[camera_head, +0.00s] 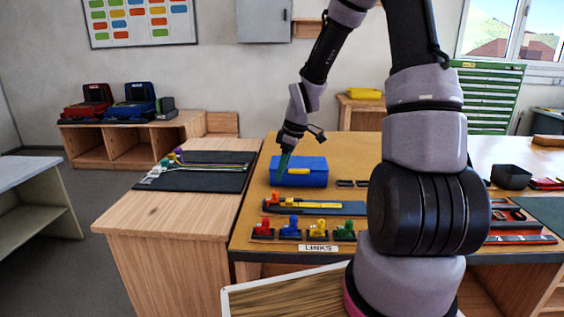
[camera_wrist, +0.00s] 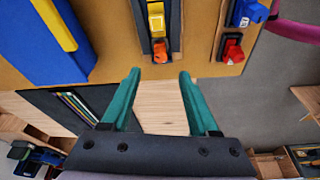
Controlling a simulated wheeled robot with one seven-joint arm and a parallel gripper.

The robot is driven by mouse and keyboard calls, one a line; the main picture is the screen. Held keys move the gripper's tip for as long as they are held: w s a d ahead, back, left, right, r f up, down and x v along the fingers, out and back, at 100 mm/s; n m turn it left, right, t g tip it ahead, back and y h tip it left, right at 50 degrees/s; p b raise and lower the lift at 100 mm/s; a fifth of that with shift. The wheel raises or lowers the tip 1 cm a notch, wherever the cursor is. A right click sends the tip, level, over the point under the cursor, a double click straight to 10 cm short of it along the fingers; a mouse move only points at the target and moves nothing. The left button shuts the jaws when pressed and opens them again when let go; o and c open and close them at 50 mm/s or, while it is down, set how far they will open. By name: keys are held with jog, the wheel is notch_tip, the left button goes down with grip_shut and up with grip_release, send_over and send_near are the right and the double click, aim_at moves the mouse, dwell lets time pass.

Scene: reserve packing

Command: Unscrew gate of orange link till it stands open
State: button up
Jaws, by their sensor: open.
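A small orange piece (camera_head: 274,199), which looks like the orange link, sits at the left end of a dark strip on the table, with a long yellow piece (camera_head: 312,206) beside it. In the wrist view the orange piece (camera_wrist: 160,51) shows just beyond my fingertips, next to the yellow piece (camera_wrist: 156,20). My gripper (camera_head: 283,168) points down near the left end of the blue case (camera_head: 300,172). In the wrist view its teal fingers (camera_wrist: 159,75) are apart, with nothing between them. The gate is too small to make out.
A row of red (camera_head: 263,228), blue (camera_head: 292,228), yellow (camera_head: 318,229) and green (camera_head: 345,229) pieces stands along the front edge, by the "LINKS" label (camera_head: 319,248). A dark mat (camera_head: 205,172) with thin coloured strands lies on the wooden bench at left.

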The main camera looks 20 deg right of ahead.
aim_at(275, 192)
jog(key=x, duration=0.7)
jog(key=shift+f, duration=0.2)
jog(key=shift+c, duration=0.3)
